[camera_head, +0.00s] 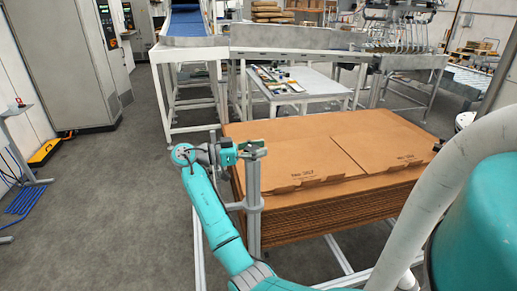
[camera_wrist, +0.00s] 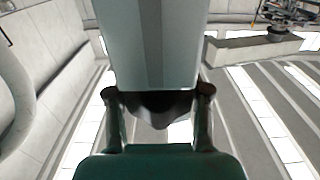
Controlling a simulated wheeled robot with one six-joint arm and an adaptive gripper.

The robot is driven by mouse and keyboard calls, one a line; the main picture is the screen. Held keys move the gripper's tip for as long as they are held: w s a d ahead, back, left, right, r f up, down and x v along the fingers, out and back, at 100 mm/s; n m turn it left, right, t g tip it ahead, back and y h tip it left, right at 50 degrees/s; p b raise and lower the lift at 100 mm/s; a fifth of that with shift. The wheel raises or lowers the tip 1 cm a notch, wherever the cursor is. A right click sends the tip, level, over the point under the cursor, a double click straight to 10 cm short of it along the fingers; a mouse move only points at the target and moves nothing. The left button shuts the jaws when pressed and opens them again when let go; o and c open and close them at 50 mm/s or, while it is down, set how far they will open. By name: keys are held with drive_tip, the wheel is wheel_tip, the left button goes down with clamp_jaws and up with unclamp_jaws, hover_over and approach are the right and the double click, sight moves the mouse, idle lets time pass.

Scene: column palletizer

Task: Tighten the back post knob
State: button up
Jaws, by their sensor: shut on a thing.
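The grey post (camera_head: 253,205) stands upright against the left side of the cardboard stack. My gripper (camera_head: 240,152) is at its top, reaching in from the left; the knob is too small to make out there. In the wrist view the pale grey post (camera_wrist: 153,50) runs down from the top of the picture. The dark knob (camera_wrist: 160,108) shows at its lower end, between the two fingers of my gripper (camera_wrist: 158,97). The fingers are shut on the knob, one on each side. Part of the knob is hidden by the post and my green gripper body.
A tall stack of flat brown cardboard (camera_head: 335,150) is right of the post. Behind it are a low white table (camera_head: 300,88) with small parts and a conveyor frame (camera_head: 190,55). A grey cabinet (camera_head: 75,75) stands at the left. The floor (camera_head: 120,190) left of my arm is clear.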

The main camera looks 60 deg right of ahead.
sight(258, 147)
drive_tip(key=shift+w+a+m+g+y, duration=0.1)
drive_tip(key=shift+a+m+g+y, duration=0.05)
drive_tip(key=shift+m+g+y, duration=0.3)
drive_tip(key=shift+y, duration=0.35)
drive_tip(key=o, duration=1.1)
drive_tip(key=shift+a, duration=0.1)
drive_tip(key=shift+c, duration=0.2)
drive_tip(key=shift+r, duration=0.45)
wheel_tip(258, 147, up, 9)
